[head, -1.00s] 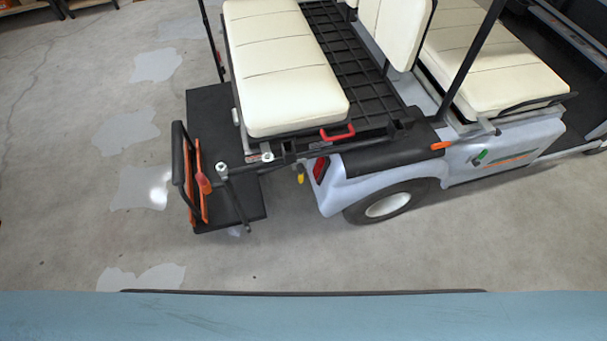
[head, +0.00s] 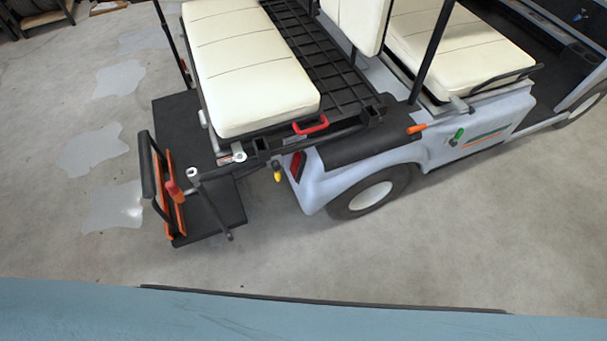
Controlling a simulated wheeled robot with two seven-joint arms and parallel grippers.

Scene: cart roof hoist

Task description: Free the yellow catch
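The yellow catch (head: 277,176) is a small yellow piece hanging below the rear frame of the golf cart (head: 340,185), left of the red tail light (head: 297,166). I cannot tell from here how it is latched. A red handle (head: 310,125) sits above it at the seat's rear edge. Neither of my grippers shows in the head view.
A black rear platform (head: 215,215) with an orange-and-black upright frame (head: 163,185) sticks out at the cart's back left. The concrete floor (head: 340,260) in front is clear. A blue surface (head: 250,315) crosses the bottom.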

